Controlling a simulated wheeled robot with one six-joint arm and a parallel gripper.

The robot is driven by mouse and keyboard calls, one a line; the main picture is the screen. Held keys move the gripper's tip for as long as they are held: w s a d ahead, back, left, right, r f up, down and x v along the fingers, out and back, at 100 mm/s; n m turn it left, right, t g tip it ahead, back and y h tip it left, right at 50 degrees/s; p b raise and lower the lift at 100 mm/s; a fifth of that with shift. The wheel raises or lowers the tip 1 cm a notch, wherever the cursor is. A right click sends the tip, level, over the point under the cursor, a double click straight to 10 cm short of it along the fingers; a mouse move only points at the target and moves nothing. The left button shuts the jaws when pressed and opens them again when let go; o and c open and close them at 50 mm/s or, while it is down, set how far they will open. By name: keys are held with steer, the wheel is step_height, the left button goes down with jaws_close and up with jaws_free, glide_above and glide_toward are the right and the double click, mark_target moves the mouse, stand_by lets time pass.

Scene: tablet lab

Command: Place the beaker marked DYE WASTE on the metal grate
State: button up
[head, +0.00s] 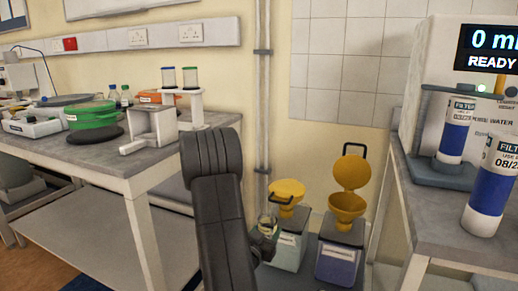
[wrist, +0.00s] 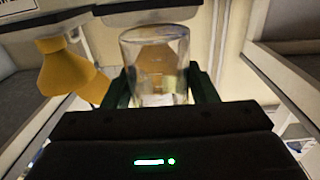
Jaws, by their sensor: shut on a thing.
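A clear glass beaker (wrist: 155,60) stands between the two dark fingers of my gripper (wrist: 162,85) in the wrist view, and the gripper is shut on it. It looks empty, and no marking on it can be read. In the head view the beaker (head: 267,221) is small, at the end of my dark arm, low in front of the left waste container. The gripper (head: 265,238) there is partly hidden by the arm. I cannot make out a metal grate in either view.
Two waste containers with yellow funnels, the left (head: 290,250) and the right (head: 338,262), stand on the floor; the right funnel's lid is raised. The right bench (head: 450,215) carries filter cartridges (head: 490,190).

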step_height(320, 180, up, 17)
steer(key=s+a+n+t+y+p, duration=0.2)
steer(key=n+y+p, duration=0.45)
steer(key=p, duration=2.15)
steer(key=s+f+m+y, duration=0.1)
steer(key=s+f, duration=0.3)
steer(key=f, duration=0.2)
steer(key=shift+a+f, duration=0.25)
steer(key=shift+s+m, duration=0.15)
steer(key=shift+m, duration=0.1)
